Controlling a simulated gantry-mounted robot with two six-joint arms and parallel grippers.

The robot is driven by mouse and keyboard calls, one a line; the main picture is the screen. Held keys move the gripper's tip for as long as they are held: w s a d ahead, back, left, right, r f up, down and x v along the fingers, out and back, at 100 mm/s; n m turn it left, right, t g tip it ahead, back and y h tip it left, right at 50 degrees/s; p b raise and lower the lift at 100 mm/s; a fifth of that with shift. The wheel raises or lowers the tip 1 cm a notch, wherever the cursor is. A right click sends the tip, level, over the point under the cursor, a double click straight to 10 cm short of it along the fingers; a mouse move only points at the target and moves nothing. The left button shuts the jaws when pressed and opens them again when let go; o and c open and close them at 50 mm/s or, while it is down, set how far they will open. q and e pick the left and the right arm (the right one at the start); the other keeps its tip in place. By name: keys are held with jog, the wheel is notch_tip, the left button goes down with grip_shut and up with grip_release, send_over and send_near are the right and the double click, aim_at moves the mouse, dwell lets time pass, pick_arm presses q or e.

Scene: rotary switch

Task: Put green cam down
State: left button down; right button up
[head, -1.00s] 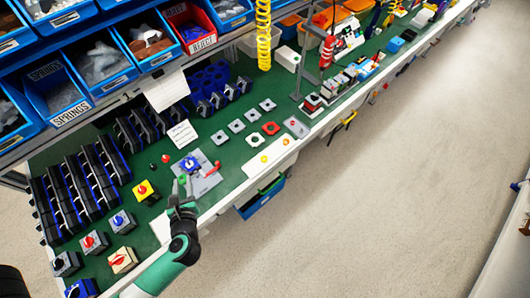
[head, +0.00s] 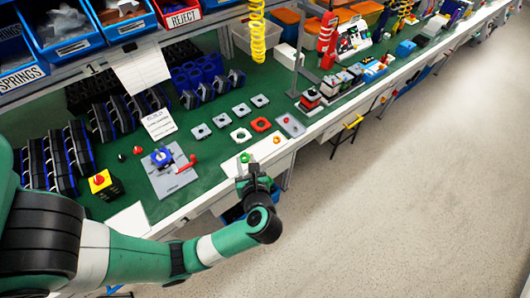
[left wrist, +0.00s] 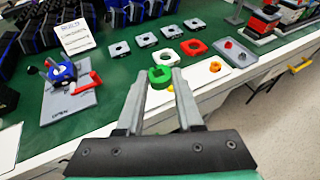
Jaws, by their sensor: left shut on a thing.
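The green cam (head: 245,158) is a small ring-like piece, and it also shows in the left wrist view (left wrist: 160,76). My left gripper (head: 244,165) is shut on it, with the cam between the fingertips (left wrist: 161,83). The gripper is over the left part of a white sheet (head: 264,149) by the bench's front edge. I cannot tell whether the cam touches the sheet. My right gripper is not in view.
A yellow-orange piece (head: 276,141) lies on the sheet to the right of the cam. White and grey square plates and a red square plate (head: 261,124) lie behind it. A grey fixture (head: 177,176) with a blue switch body and red lever stands left.

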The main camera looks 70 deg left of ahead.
pick_arm(q)
jog(key=w+a+f+b, duration=0.4)
jog(key=w+a, duration=0.2)
jog(key=b, duration=0.3)
send_over(265, 154)
jog(key=s, duration=0.1)
jog(key=f, duration=0.5)
jog(key=shift+d, duration=0.35)
jog(key=shift+w+a+f, duration=0.15)
jog(key=shift+w+a, duration=0.05)
jog(key=shift+w, duration=0.05)
jog(key=shift+w+a+f+b, duration=0.15)
jog(key=shift+f+b, duration=0.85)
jog(key=shift+f, duration=0.8)
jog(key=shift+f, duration=0.15)
jog(key=c, duration=0.5)
grip_release()
jog(key=shift+c, duration=0.2)
